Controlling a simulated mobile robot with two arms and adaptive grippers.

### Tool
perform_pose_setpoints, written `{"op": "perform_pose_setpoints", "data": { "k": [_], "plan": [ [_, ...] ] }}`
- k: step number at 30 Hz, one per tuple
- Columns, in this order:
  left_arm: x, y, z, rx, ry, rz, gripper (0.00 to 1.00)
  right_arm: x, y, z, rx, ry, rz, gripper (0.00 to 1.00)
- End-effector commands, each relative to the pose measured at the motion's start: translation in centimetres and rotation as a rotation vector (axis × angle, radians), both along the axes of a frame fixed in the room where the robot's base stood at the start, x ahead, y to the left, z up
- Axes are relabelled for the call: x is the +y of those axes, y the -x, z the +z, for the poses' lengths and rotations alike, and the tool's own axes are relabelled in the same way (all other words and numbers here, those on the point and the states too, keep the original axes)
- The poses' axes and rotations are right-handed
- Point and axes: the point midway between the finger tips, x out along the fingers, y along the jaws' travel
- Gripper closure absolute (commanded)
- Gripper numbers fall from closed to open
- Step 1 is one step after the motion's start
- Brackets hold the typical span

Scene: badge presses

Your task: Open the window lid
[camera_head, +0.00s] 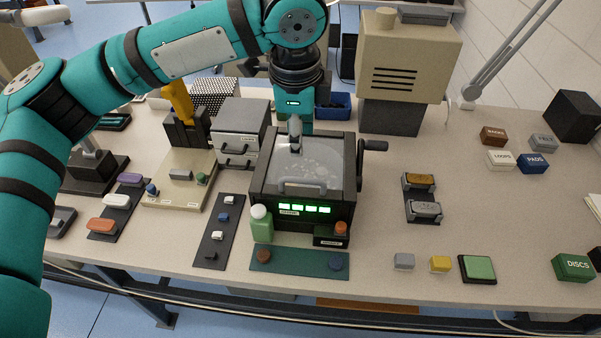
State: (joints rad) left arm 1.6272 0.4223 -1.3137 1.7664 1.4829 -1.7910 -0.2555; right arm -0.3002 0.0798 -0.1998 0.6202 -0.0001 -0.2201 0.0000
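The window lid (325,170) is a pale, see-through panel on top of a dark box-shaped machine (259,205) in the middle of the table. It lies flat and looks closed. A light bar handle (302,188) runs along its front edge. My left gripper (295,147) points down over the back left part of the lid, behind the handle. Its grey fingers look close together, but I cannot tell if they are shut or if they touch the lid. My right gripper is not in view.
A crank (375,146) sticks out at the machine's right. A beige machine (408,75) stands behind right.

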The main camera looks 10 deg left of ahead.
Motion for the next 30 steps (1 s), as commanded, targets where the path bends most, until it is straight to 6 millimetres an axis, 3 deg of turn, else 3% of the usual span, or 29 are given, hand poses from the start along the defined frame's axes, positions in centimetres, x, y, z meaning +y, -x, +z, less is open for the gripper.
{"op": "perform_pose_setpoints", "data": {
  "k": [15, 22, 30],
  "plan": [
    [0.0, -2.0, -10.6, 0.001, 0.000, 0.000, 0.64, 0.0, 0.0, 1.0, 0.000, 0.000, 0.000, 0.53],
    [0.0, -2.5, -12.9, -0.001, 0.001, -0.001, 0.64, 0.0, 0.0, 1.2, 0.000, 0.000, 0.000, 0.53],
    [0.0, -2.6, -13.2, -0.002, 0.002, -0.001, 0.64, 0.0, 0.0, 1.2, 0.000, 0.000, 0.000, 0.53]
  ]
}}
